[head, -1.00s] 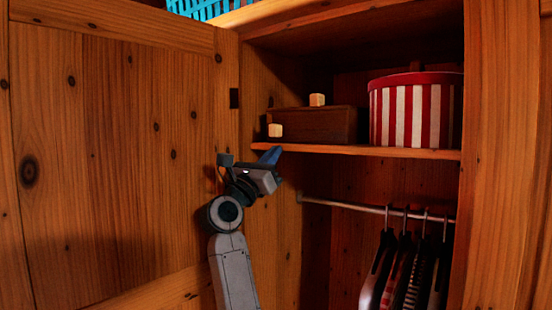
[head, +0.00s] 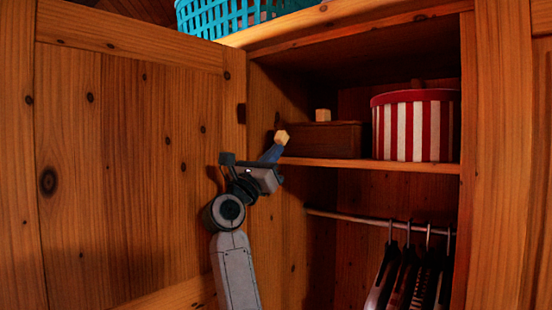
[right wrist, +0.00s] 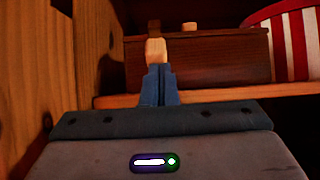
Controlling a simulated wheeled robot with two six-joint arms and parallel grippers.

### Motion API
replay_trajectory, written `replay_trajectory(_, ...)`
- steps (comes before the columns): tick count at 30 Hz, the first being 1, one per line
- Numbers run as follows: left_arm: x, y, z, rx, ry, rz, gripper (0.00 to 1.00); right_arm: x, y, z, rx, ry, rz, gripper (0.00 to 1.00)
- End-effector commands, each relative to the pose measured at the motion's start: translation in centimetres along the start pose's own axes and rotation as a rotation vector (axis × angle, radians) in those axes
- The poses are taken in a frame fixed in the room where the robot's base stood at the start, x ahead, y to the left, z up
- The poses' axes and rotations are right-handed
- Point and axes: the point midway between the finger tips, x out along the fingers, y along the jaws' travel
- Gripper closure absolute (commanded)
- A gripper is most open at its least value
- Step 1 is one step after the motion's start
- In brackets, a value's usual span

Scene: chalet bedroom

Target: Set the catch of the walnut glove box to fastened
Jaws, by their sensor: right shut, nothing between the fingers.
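The walnut glove box (head: 338,138) sits on the upper wardrobe shelf; it also shows in the right wrist view (right wrist: 225,55). A pale wooden block (head: 281,137), seemingly the catch's handle, is at the left end of its front and looks tilted. In the right wrist view the block (right wrist: 155,52) stands directly over my fingertips, with a dark piece above it. A second pale block (head: 323,115) is on top of the box. My right gripper (head: 273,153) is shut and empty, its blue fingers at or touching the lower block. I cannot tell whether the catch is fastened. My left gripper is out of view.
A red and white striped round box (head: 415,125) stands right of the glove box on the shelf (head: 400,165). Below are a rail (head: 350,216) and hangers with clothes. The open wardrobe door (head: 130,160) is on the left. A teal basket (head: 230,15) is on top.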

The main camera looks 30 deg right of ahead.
Motion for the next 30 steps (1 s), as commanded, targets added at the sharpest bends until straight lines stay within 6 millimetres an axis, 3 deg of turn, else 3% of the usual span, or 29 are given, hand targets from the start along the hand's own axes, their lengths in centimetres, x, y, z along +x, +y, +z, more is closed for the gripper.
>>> replay_trajectory(21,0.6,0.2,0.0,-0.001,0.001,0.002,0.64,2.0,0.4,4.4,0.001,0.001,0.0,1.0)
replay_trajectory(30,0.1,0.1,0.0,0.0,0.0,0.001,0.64,2.9,0.5,5.2,0.0,0.002,0.001,1.0)
